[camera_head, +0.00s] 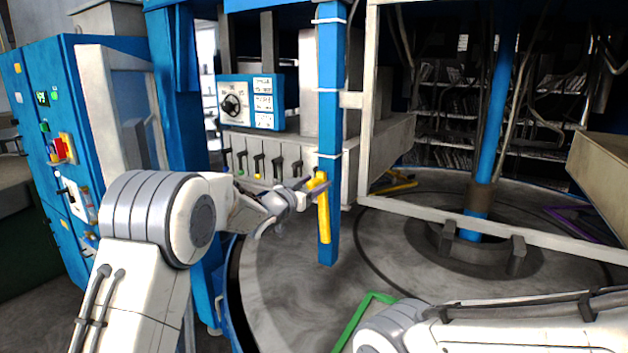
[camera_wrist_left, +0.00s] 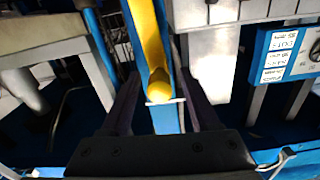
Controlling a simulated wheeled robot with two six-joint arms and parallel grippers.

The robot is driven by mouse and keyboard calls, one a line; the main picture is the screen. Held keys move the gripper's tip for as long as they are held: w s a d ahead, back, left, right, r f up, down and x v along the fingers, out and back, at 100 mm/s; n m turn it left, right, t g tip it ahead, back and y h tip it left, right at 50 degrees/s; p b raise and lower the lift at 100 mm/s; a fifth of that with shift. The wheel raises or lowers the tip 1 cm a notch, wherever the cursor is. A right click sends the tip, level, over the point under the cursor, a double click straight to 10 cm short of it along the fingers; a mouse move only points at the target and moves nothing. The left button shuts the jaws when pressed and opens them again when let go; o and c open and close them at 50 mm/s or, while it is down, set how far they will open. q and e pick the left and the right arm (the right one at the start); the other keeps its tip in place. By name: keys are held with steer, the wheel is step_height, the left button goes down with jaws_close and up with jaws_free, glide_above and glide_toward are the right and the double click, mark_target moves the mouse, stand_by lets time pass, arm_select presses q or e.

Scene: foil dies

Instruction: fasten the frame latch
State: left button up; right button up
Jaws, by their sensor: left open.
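The yellow latch handle (camera_head: 324,218) hangs nearly upright along the front of a blue post (camera_head: 329,100). Its upper end is partly hidden by my left gripper (camera_head: 314,187), which is at the top of the handle. In the left wrist view the yellow handle (camera_wrist_left: 149,45) runs down to a rounded end between the two dark open fingers of my left gripper (camera_wrist_left: 160,95). The fingers are spread on either side of it, and I cannot tell whether either touches it. My right arm crosses the bottom right of the head view, with its gripper out of view.
A control box with a dial (camera_head: 250,102) and a row of levers (camera_head: 260,165) stand behind my left gripper. A blue cabinet (camera_head: 35,90) is at the left. A green bar (camera_head: 358,318) lies low in front.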

arm_select(q)
jaws_close()
stand_by(1.4)
